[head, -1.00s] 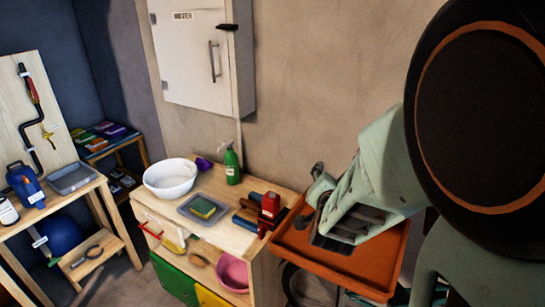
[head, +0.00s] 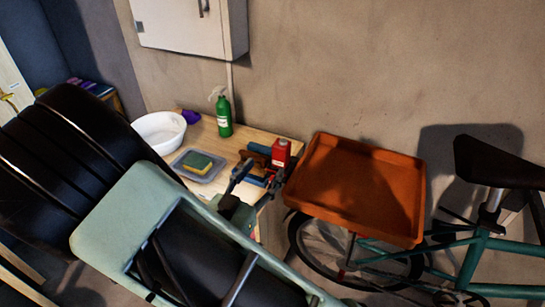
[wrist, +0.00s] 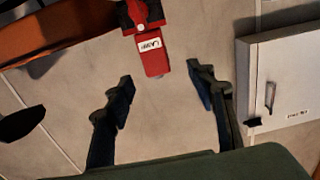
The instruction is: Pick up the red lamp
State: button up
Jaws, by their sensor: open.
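The red lamp (head: 281,153) stands at the right end of the wooden bench top in the head view, with its lower part partly hidden by my gripper. In the wrist view the red lamp (wrist: 154,60) shows at top centre, with a white label on it. My gripper (head: 260,182) is open just in front of the lamp in the head view. In the wrist view my gripper (wrist: 160,85) has its fingers spread left and right. The lamp is centred between and beyond the fingertips, and nothing is between the fingers.
An orange tray (head: 350,190) is just right of the lamp, above a bicycle (head: 470,255). A brown item (head: 252,160) lies close left of the lamp. A grey tray with a sponge (head: 197,162), a green spray bottle (head: 223,115) and a white bowl (head: 160,131) stand further left.

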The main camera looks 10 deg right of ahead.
aim_at(278, 152)
jog(key=p+x, duration=0.1)
jog(key=x, duration=0.9)
jog(key=shift+s+d+r+p, duration=0.15)
jog(key=shift+d+p, duration=0.2)
jog(key=shift+p, duration=0.05)
jog(key=shift+c, duration=0.7)
jog(key=c, duration=1.2)
jog(key=shift+r, duration=0.15)
